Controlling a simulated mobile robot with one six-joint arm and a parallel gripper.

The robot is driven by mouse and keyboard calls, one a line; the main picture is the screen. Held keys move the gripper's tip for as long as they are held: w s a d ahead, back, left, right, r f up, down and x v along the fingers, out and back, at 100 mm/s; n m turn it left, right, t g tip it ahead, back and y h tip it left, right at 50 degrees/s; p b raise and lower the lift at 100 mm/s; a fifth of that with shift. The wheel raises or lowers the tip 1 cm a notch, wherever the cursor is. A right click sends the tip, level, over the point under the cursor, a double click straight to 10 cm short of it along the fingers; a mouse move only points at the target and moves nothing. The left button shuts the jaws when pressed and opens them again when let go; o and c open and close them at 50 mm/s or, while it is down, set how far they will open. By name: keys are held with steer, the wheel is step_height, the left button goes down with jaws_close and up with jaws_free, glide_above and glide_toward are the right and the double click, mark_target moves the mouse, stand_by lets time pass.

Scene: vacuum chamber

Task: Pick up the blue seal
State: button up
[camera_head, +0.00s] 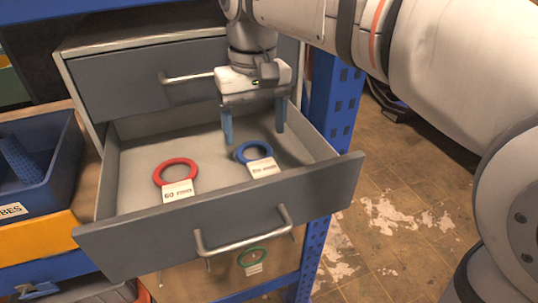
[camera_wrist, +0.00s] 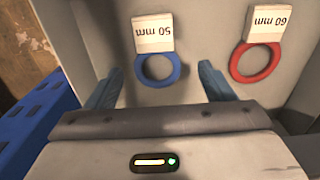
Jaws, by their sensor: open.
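The blue seal (camera_head: 242,156) is a ring with a white tag, lying flat in the open drawer (camera_head: 130,180) on its right side. In the wrist view the blue seal (camera_wrist: 139,68) has a tag reading 50 mm and appears ahead of and between the fingers. My gripper (camera_head: 254,138) is open and empty, pointing down above the drawer behind the blue seal. Its two blue fingers also show in the wrist view (camera_wrist: 158,85), apart from each other. No contact with the seal is visible.
A red seal (camera_head: 160,178) tagged 60 mm lies to the left in the same drawer. A closed drawer (camera_head: 140,78) is above. A green seal (camera_head: 246,262) lies below the open drawer's front. A blue bin (camera_head: 65,185) stands at left. The blue post (camera_head: 338,105) is close at right.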

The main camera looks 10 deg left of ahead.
mark_target(260, 160)
steer(key=f, duration=0.2)
steer(key=f+p, duration=0.1)
steer(key=f, duration=0.4)
steer(key=shift+w+d, duration=0.25)
steer(key=shift+d, duration=0.05)
steer(key=shift+c, duration=0.5)
steer(key=c, duration=1)
steer(key=shift+r, duration=0.15)
